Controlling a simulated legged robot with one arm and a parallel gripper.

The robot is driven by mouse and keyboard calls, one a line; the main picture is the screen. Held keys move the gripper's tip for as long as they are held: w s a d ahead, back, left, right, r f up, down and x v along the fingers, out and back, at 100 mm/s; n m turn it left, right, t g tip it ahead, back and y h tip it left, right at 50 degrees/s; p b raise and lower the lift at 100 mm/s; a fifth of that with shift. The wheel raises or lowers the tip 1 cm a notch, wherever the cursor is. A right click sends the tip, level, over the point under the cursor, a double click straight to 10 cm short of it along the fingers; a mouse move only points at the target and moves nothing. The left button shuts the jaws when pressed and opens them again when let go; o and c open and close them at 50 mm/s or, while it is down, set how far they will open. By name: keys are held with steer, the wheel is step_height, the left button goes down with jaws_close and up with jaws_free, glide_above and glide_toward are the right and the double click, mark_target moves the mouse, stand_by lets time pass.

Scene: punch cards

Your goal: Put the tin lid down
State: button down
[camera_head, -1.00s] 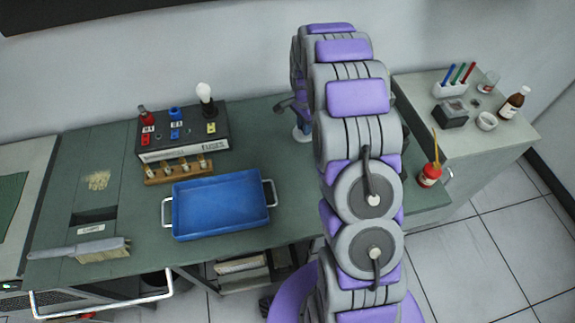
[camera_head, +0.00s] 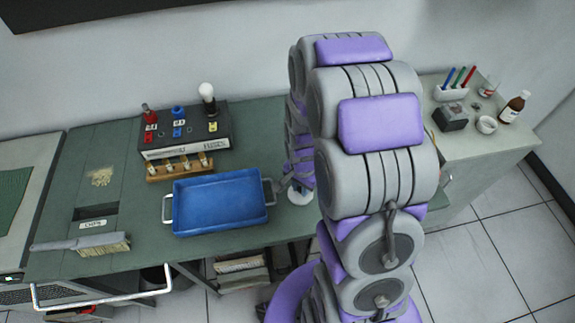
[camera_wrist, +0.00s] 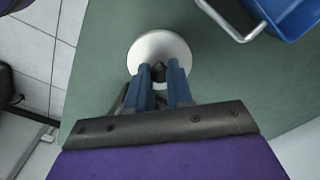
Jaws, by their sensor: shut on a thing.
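The tin lid (camera_wrist: 148,45) is a white disc with a dark knob at its middle. My gripper (camera_wrist: 159,72) is shut on the knob, with a blue finger on each side in the wrist view. In the head view the lid (camera_head: 300,196) shows as a small white patch just right of the blue tray's handle, partly hidden by my arm. It is over the green bench top (camera_head: 240,150). I cannot tell whether its underside touches the bench.
The blue tray (camera_head: 220,205) with metal handles stands to the left of the lid. A fuse box (camera_head: 185,149), a wooden rack (camera_head: 180,169) and a brush (camera_head: 85,242) are further left. A pale side cabinet (camera_head: 480,147) holds small items. Bare bench lies around the lid.

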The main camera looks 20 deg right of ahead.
steer(key=shift+s+a, duration=0.2)
steer(key=shift+s, duration=0.2)
steer(key=w+d, duration=0.1)
steer(key=w, duration=0.4)
steer(key=w+d+f+b, duration=0.1)
steer(key=w, duration=0.4)
steer(key=w+d, duration=0.1)
steer(key=w, duration=0.4)
steer(key=shift+w+d+f+b, duration=0.1)
steer(key=shift+d+f+b, duration=0.1)
steer(key=shift+f+b, duration=0.15)
step_height(320, 180, down, 4)
steer(key=shift+r+b, duration=0.2)
steer(key=shift+b, duration=0.15)
steer(key=c, duration=1)
jaws_free()
steer(key=shift+r, duration=0.1)
